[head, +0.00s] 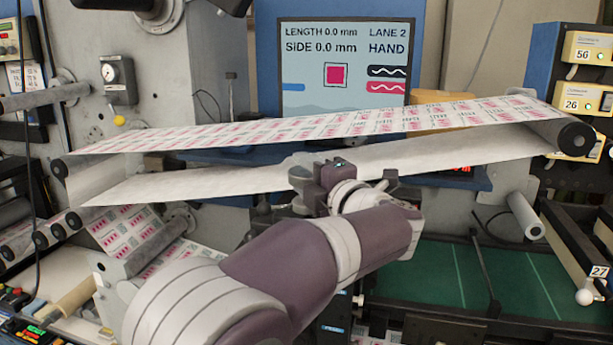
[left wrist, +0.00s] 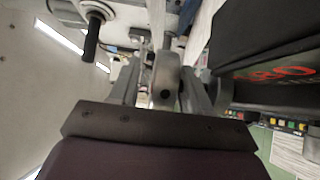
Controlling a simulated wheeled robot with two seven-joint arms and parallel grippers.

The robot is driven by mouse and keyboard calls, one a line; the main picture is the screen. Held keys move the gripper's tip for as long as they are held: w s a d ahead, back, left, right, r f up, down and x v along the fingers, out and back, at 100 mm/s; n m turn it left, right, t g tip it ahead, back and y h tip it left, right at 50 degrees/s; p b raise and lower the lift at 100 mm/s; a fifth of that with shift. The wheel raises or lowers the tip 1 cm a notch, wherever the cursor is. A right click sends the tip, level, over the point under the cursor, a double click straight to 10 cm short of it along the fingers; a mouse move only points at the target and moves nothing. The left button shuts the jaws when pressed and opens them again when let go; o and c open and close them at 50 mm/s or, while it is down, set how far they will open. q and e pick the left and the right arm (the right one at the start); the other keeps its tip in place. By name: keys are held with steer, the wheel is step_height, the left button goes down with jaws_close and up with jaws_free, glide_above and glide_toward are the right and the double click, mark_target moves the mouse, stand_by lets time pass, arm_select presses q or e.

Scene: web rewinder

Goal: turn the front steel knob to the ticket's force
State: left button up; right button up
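My left gripper (head: 322,168) is in front of the machine by the pale underside of the web, and its fingertips are hard to make out in the head view. In the left wrist view, the gripper's two grey fingers (left wrist: 164,82) stand apart, one on each side of a rounded grey metal piece (left wrist: 165,72), which looks like the steel knob. I cannot tell whether the fingers press on it. In the head view the knob is hidden behind my gripper and the web. I cannot make out a readable force ticket. My right gripper is not in view.
The printed web (head: 300,128) spans to a right-hand roller (head: 575,137). A screen (head: 342,70) reads LENGTH 0.0 mm, SIDE 0.0 mm, LANE 2, HAND. A dark box with red digits (left wrist: 282,74) sits close right of the fingers.

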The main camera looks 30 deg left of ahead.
arm_select(q)
steer(key=shift+w+f, duration=0.1)
steer(key=shift+s+d+f, duration=0.1)
steer(key=shift+s+d, duration=0.1)
steer(key=shift+d, duration=0.1)
steer(key=b+v, duration=0.5)
steer(key=v, duration=0.7)
